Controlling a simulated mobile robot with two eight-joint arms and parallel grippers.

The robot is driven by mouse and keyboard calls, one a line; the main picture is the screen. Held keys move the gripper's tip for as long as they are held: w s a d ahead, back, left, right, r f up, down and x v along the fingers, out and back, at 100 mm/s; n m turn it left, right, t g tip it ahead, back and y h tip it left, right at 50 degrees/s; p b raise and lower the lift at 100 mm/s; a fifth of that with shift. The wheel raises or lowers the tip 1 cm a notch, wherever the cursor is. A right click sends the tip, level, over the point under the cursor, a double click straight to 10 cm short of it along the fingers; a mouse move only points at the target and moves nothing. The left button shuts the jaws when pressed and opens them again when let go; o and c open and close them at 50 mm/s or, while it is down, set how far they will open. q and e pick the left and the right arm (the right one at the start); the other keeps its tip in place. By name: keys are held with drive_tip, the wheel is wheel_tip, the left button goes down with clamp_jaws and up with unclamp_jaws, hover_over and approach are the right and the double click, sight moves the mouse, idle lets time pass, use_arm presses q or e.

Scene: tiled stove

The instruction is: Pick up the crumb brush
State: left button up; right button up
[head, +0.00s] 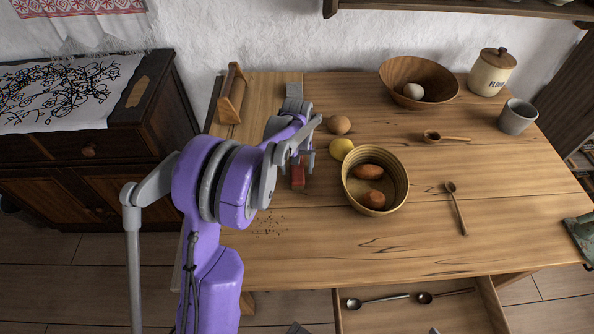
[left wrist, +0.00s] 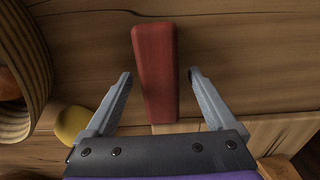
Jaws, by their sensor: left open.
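The crumb brush appears as a red, tapered block-like piece (head: 298,178) on the wooden table, partly hidden by my arm in the head view. In the left wrist view its red body (left wrist: 155,70) runs upright in the picture. My left gripper (head: 299,160) is open above it. In the left wrist view the two fingers (left wrist: 160,78) stand one on each side of the red piece, with gaps on both sides. I cannot tell the exact height of the fingertips over it. Bristles are not visible.
A woven basket (head: 347,190) with brown items, a yellow fruit (head: 341,148) and a round brown item (head: 339,125) are right of the gripper. Dark crumbs (head: 268,226) lie in front. A wooden caddy (head: 232,95) is behind. An open drawer (head: 400,318) juts out in front.

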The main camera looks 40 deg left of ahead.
use_arm(q)
drive_tip(key=shift+f, duration=0.1)
drive_tip(key=shift+c, duration=0.3)
clamp_jaws()
wheel_tip(320, 180, up, 10)
drive_tip(key=shift+r, duration=0.1)
idle(0.5)
